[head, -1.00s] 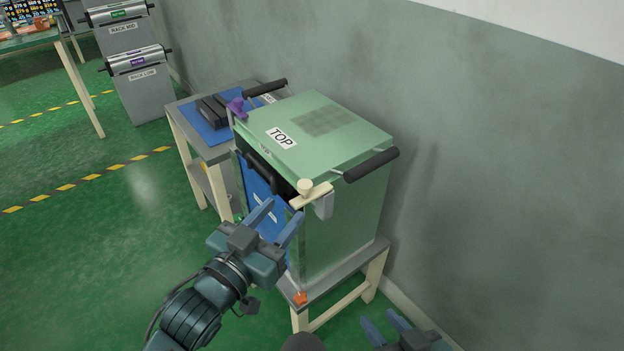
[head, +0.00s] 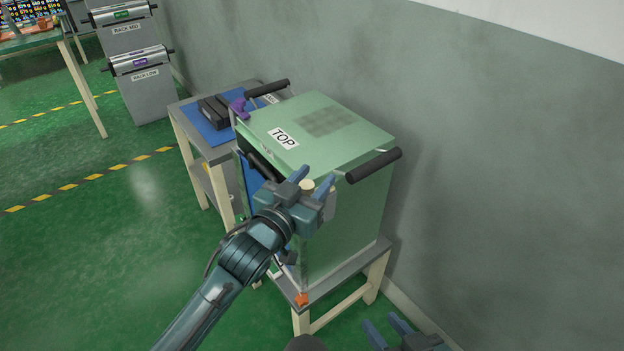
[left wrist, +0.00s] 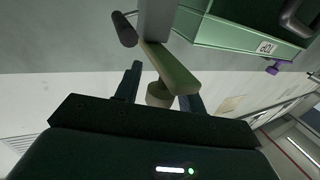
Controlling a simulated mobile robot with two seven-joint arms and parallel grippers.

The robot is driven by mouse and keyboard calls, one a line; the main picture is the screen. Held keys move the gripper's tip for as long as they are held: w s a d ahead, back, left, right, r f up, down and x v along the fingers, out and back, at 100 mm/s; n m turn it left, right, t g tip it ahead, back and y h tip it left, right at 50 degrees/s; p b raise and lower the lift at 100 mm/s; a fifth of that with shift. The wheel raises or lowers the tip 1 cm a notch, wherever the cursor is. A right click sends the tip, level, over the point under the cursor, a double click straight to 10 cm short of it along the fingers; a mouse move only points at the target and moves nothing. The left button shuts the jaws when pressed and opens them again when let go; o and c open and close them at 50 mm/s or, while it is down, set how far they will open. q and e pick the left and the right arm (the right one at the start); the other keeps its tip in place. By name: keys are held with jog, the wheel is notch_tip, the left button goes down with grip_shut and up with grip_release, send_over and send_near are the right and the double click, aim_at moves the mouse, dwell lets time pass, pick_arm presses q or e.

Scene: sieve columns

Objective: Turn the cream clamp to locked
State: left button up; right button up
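The cream clamp (head: 307,186) is at the near front corner of the green box (head: 350,218) labelled TOP. In the head view my left gripper covers most of it. In the left wrist view the clamp's cream bar (left wrist: 172,68) and round knob (left wrist: 159,94) lie between the two spread fingers. My left gripper (head: 313,184) is open around the clamp; I cannot tell whether a finger touches it. A purple clamp (head: 238,108) is at the box's far left corner. My right gripper (head: 386,326) is at the bottom edge, open and empty, apart from the box.
The box has black handles, one (head: 374,165) at the right. It stands on a small table (head: 345,268) with an orange piece (head: 302,299) at its corner. A wall stands behind. A side table (head: 195,143) holds a blue mat. Green floor at left is clear.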

pick_arm(q)
grip_shut()
